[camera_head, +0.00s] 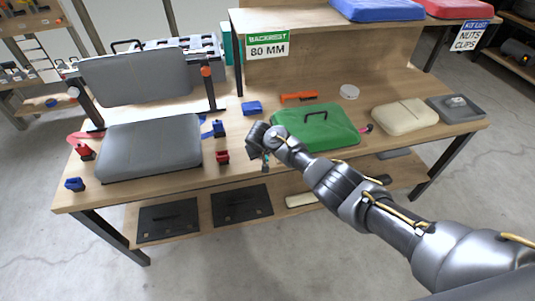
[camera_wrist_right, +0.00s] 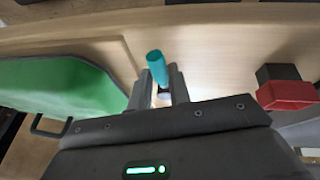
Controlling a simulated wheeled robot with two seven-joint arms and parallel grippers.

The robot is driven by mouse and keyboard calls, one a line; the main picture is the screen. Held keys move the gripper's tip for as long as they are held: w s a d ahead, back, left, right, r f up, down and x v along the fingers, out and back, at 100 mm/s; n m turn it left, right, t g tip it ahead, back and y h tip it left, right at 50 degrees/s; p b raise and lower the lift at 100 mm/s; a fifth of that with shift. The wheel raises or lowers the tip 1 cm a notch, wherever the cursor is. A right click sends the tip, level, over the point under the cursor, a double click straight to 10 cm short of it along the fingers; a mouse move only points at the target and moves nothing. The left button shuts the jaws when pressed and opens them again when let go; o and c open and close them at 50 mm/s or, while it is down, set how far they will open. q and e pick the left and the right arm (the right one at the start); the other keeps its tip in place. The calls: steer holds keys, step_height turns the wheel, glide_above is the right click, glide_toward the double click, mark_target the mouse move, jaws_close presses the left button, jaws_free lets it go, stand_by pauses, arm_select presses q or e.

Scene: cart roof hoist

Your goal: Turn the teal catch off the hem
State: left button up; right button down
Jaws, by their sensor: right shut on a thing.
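The teal catch (camera_wrist_right: 157,66) shows as a short rounded peg between the fingers of my right gripper (camera_wrist_right: 162,88) in the right wrist view. The fingers are shut on it, and its teal end sticks out past the fingertips. In the head view my right gripper (camera_head: 263,152) is at the table's front part, between the grey seat cushion (camera_head: 150,148) and the green pad (camera_head: 315,130). Only a small bit of teal shows there, and the catch's base is hidden by the gripper. I cannot make out the hem. My left gripper is not in view.
A red clamp (camera_head: 222,157) stands close left of my right gripper; it also shows in the right wrist view (camera_wrist_right: 288,92). A blue block (camera_head: 252,108) and an orange tool (camera_head: 298,96) lie behind. A cream pad (camera_head: 404,115) lies to the right.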

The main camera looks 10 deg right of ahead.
steer(key=shift+a+m+h, duration=0.3)
steer(key=shift+m, duration=0.1)
stand_by(0.3)
steer(key=c, duration=1.3)
jaws_free()
steer(key=shift+s+a+r, duration=0.1)
steer(key=shift+r, duration=0.45)
steer(key=v, duration=0.9)
steer(key=shift+s+r, duration=0.2)
steer(key=shift+r, duration=0.1)
